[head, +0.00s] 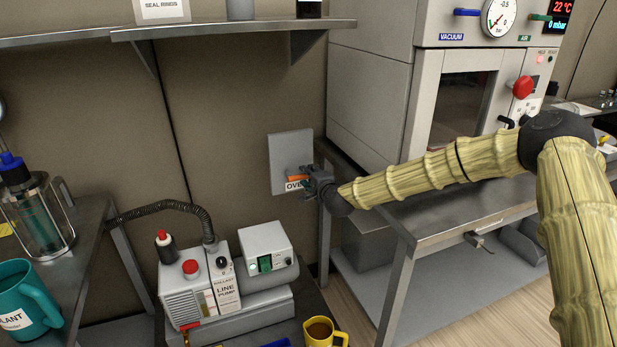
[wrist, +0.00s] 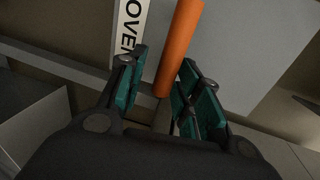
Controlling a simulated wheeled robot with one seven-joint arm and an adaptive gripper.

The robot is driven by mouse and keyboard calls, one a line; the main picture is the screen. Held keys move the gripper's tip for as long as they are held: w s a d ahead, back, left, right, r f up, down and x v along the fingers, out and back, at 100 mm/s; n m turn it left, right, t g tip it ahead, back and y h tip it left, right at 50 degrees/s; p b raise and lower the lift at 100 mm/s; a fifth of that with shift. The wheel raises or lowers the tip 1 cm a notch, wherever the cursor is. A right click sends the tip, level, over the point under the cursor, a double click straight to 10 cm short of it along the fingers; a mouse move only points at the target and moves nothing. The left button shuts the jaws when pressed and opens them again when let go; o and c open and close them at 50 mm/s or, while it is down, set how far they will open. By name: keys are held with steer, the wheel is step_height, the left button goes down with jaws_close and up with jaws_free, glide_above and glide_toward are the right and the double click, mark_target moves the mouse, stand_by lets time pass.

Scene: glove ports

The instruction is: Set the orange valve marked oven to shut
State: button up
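The orange valve handle (head: 297,178) is on a grey wall plate (head: 289,150), above a white label reading OVEN (head: 292,186). In the head view the handle looks about level, and my gripper (head: 318,182) covers part of it. In the wrist view the orange handle (wrist: 177,50) runs down to a place between the teal-padded fingers of my gripper (wrist: 163,90). The OVEN label (wrist: 131,28) is to the left of the handle. The valve's pivot is not clear to see.
A steel table (head: 440,215) with the oven (head: 380,85) stands right of the valve plate. A line pump (head: 200,290) and a yellow mug (head: 322,333) are below. A shelf (head: 230,29) is above. A bench with a teal mug (head: 25,300) is at left.

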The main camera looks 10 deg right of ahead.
steer(key=shift+a+r, duration=0.1)
steer(key=shift+s, duration=0.1)
steer(key=v, duration=1.1)
steer(key=shift+s, duration=0.4)
